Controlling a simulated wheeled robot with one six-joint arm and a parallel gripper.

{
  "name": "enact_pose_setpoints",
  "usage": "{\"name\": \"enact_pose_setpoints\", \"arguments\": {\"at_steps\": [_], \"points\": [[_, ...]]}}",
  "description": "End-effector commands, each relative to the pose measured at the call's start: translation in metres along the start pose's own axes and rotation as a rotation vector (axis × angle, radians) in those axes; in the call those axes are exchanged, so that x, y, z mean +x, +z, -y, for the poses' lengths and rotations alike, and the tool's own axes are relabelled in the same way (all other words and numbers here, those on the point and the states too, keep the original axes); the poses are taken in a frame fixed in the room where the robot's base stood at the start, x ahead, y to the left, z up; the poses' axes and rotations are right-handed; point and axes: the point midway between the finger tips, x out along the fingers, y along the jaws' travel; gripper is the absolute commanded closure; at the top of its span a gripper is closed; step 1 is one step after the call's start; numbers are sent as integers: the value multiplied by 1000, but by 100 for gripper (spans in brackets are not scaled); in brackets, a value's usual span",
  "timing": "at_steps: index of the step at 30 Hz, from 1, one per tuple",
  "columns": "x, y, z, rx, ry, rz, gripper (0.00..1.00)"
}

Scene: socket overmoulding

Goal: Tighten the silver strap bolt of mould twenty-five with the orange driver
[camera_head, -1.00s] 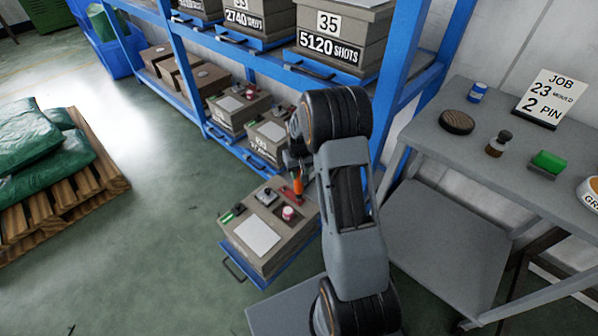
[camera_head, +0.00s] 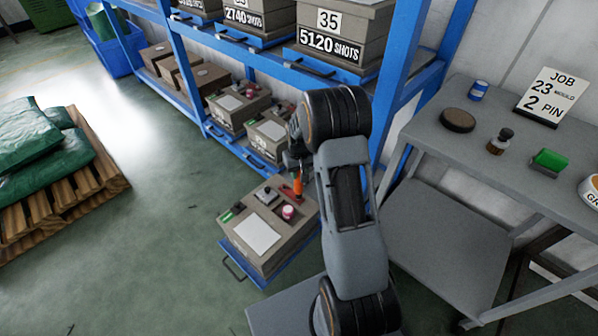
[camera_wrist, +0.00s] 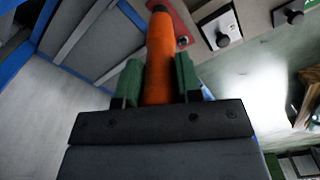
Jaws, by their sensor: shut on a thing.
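My gripper (camera_wrist: 159,82) is shut on the orange driver (camera_wrist: 160,50), with a green-lined finger on each side of its handle. In the head view the driver (camera_head: 298,187) hangs roughly upright over the back right of a grey-brown mould (camera_head: 290,245) on a pulled-out blue tray. Its tip is at or near a red part (camera_head: 286,192) on the mould's top; I cannot tell if they touch. A silver fitting (camera_head: 265,194), a pink-red knob (camera_head: 288,212), a green item and a blank pale plate sit on the top. The strap bolt and the mould's number cannot be made out.
A blue rack (camera_head: 388,110) with more moulds stands behind. A grey bench (camera_head: 440,135) with a job sign (camera_head: 550,97) and several small items is at right. A pallet with green bags (camera_head: 35,150) is at left, with clear floor between.

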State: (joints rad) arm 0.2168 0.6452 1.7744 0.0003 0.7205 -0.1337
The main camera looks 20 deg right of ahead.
Motion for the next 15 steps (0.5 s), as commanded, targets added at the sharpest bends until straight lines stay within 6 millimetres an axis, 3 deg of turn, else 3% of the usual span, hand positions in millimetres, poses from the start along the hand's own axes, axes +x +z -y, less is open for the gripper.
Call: {"name": "enact_pose_setpoints", "arguments": {"at_steps": [15], "points": [[6, 0, 0, 0, 0, -1, 100]]}}
